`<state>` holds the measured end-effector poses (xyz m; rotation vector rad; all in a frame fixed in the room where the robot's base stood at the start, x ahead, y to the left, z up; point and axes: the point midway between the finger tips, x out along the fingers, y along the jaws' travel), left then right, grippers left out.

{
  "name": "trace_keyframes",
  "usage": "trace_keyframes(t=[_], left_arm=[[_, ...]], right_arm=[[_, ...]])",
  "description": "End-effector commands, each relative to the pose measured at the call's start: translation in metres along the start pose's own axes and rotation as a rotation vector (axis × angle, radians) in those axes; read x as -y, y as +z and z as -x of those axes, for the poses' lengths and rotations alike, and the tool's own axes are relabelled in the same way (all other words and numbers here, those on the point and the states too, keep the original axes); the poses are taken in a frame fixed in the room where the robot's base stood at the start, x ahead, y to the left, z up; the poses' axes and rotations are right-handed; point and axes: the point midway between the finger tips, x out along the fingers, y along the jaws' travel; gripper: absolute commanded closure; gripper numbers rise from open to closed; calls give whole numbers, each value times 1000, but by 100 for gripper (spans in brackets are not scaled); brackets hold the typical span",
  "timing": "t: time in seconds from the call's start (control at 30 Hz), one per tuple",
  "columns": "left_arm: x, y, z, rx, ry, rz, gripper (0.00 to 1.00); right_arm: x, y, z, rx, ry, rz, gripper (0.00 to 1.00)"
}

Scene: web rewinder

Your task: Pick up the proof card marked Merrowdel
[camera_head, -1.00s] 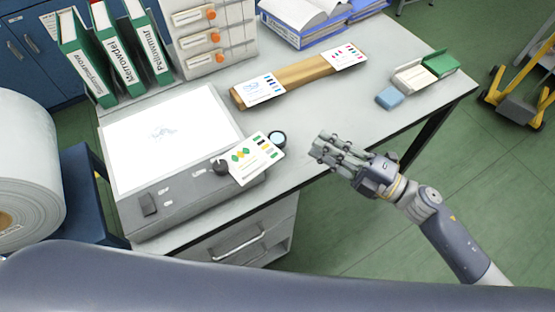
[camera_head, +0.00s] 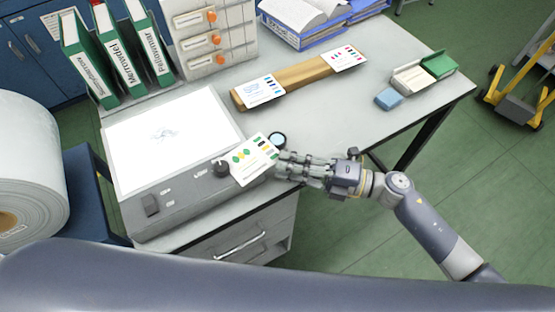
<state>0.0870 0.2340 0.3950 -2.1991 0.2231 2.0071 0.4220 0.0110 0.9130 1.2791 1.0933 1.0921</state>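A white proof card (camera_head: 252,158) with green and yellow shapes and a strip of colour patches lies at the right front corner of the light box (camera_head: 132,193), partly over its edge. Two more cards lie on a wooden bar (camera_head: 300,76): one with blue print (camera_head: 262,91) and one with red and pink patches (camera_head: 346,58). The print on the cards is too small to read. My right gripper (camera_head: 279,164) has its fingertips at the right edge of the green and yellow card. I cannot tell whether they touch or grip it. My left gripper is not in view.
A dark-rimmed round lens (camera_head: 278,139) stands close behind my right fingers. A black knob (camera_head: 221,168) is left of the card. Binders (camera_head: 122,58), one labelled Merrowdel, stand at the back left. A blue block (camera_head: 389,98) and an open box (camera_head: 412,78) are right. The table's middle is clear.

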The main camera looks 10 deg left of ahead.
Motion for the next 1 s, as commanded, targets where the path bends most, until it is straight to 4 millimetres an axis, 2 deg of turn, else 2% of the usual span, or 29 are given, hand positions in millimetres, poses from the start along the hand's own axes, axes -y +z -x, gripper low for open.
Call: trace_keyframes(t=[0.2, 0.57, 0.7, 1.0], left_arm=[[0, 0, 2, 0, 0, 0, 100], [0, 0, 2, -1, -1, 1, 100], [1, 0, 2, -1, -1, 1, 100], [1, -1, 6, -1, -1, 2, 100]], right_arm=[[-1, 0, -17, -1, 1, 0, 83], [0, 0, -19, 0, 0, 0, 83], [0, 0, -19, 0, 0, 0, 99], [-5, 0, -19, 0, 1, 1, 100]])
